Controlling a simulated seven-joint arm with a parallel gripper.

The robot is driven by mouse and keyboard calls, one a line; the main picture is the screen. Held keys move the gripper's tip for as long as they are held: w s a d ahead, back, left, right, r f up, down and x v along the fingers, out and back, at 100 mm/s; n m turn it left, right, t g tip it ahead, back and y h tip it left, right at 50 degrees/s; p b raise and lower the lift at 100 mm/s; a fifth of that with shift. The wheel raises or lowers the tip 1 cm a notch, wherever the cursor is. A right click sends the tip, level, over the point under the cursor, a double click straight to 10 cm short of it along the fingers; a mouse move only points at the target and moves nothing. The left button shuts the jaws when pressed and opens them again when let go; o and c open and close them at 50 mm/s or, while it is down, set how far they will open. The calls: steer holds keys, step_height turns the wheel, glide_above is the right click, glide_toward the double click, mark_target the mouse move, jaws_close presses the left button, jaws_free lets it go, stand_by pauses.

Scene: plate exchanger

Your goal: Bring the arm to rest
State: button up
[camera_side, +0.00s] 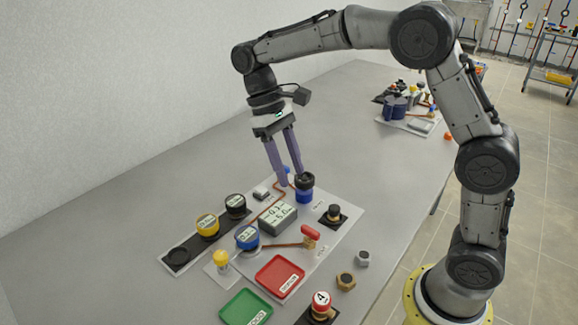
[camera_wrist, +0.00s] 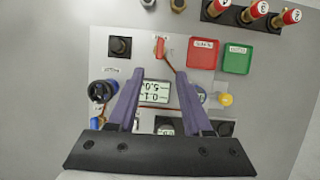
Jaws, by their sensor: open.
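My gripper (camera_side: 292,181) is above the grey panel board (camera_side: 340,232), its two purple fingers pointing down and spread apart with nothing between them. In the wrist view the fingers (camera_wrist: 160,74) frame the display box (camera_wrist: 155,92), which reads two lines of digits. In the side view the fingertips look close to the blue and black knob (camera_side: 305,189); I cannot tell whether they touch it. In the wrist view this knob (camera_wrist: 101,92) lies left of the fingers. My arm is bent, reaching over the table from the right.
Red (camera_side: 279,275) and green (camera_side: 246,307) trays are at the front. Yellow (camera_side: 207,225) and black (camera_side: 236,205) round gauges stand on a dark strip at left. A red-handled valve (camera_side: 311,233) and loose nuts (camera_side: 346,281) are at right. A second cluster (camera_side: 408,110) stands at the back.

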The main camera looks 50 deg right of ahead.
steer(key=s+d+r+t, duration=0.3)
steer(key=s+r+t, duration=0.1)
steer(key=s+r, duration=0.6)
steer(key=s+d+f+t, duration=0.1)
steer(key=s+f+t, duration=0.5)
steer(key=s, duration=0.4)
steer(key=shift+d+f, duration=0.3)
steer(key=shift+f, duration=0.15)
stand_by(3.9)
